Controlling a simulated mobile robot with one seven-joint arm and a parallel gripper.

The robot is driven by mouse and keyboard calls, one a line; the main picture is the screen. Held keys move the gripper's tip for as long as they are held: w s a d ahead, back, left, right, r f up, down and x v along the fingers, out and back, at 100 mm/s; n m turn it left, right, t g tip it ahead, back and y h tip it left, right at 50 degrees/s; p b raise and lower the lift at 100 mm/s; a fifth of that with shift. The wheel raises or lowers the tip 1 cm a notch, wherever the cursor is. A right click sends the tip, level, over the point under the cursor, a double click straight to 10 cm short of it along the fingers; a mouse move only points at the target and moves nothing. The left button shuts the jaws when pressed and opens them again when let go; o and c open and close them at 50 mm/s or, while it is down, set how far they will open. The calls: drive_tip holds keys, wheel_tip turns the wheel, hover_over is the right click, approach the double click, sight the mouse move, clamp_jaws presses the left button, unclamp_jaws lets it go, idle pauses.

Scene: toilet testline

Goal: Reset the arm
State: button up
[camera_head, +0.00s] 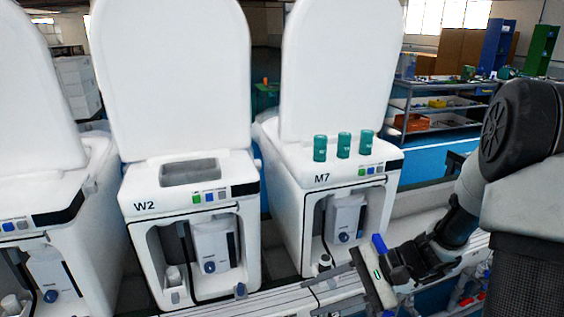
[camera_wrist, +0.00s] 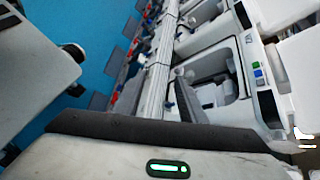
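My arm enters from the right in the camera_head view. My gripper (camera_head: 312,283) hangs at the lower middle right, in front of the toilet unit marked M7 (camera_head: 310,200), with its narrow fingers pointing left. The fingers look together, with nothing seen between them. In the wrist view, the gripper's pale body with a green light fills the bottom, and the dark fingers (camera_wrist: 187,98) stand close together near the middle.
Three teal cylinders (camera_head: 343,146) stand on M7. Unit W2 (camera_head: 190,215) is to its left, with another unit (camera_head: 60,250) at the far left. A rail line (camera_head: 270,302) runs in front. A shelf bench (camera_head: 435,110) stands behind right. The blue floor (camera_wrist: 100,35) is clear in places.

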drive_tip(key=s+d+r+n+t+h, duration=0.3)
drive_tip(key=s+r+n+h, duration=0.25)
drive_tip(key=r, duration=0.25)
drive_tip(key=s+d+r+n+t+h, duration=0.2)
drive_tip(key=s+d+r+n+h, duration=0.15)
drive_tip(key=s+r+h, duration=0.35)
wheel_tip(320, 180, up, 20)
drive_tip(key=p, duration=1.8)
drive_tip(key=shift+w+f+n, duration=0.2)
drive_tip(key=shift+w+n, duration=0.05)
drive_tip(key=shift+n, duration=0.15)
drive_tip(key=shift+y, duration=0.25)
